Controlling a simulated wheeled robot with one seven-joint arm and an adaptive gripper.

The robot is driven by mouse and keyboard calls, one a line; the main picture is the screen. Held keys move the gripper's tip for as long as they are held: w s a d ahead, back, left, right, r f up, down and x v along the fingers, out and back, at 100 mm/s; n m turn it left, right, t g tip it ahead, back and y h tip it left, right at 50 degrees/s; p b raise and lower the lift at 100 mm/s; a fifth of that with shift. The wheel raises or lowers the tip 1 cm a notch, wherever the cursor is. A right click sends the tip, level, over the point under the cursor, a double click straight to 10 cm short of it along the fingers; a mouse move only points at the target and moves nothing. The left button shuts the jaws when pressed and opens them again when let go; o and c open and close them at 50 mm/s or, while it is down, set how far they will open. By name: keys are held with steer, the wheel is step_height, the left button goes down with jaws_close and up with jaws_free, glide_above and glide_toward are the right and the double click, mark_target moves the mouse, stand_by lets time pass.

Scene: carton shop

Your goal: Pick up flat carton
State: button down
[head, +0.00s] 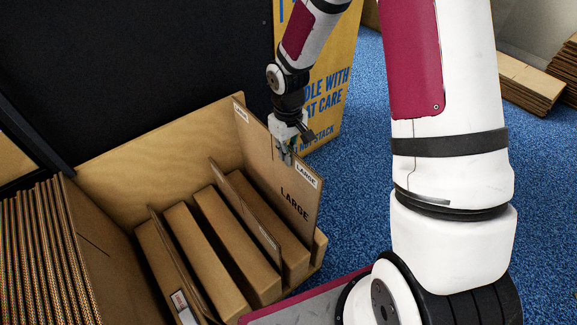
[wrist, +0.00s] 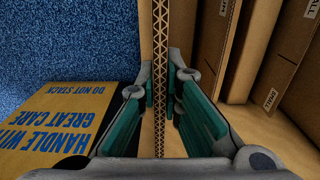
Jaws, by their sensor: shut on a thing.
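A flat brown carton (head: 270,165) marked LARGE stands upright and slightly tilted at the right side of the wooden bin. My gripper (head: 286,155) is at its top edge in the head view. In the wrist view the carton's corrugated edge (wrist: 160,75) runs between the two green finger pads of my gripper (wrist: 161,105). The pads are shut on it. The carton's lower part is hidden behind the bin's contents and front edge in the head view.
The wooden bin (head: 165,142) holds several brown cartons (head: 225,238) to the left. A stack of flat cartons (head: 40,255) stands at far left. A yellow printed box (head: 345,75) stands behind my gripper. Blue carpet (head: 355,175) is clear to the right.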

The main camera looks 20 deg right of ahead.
step_height(320, 180, up, 42)
steer(key=p, duration=2)
steer(key=shift+r, duration=0.15)
stand_by(0.4)
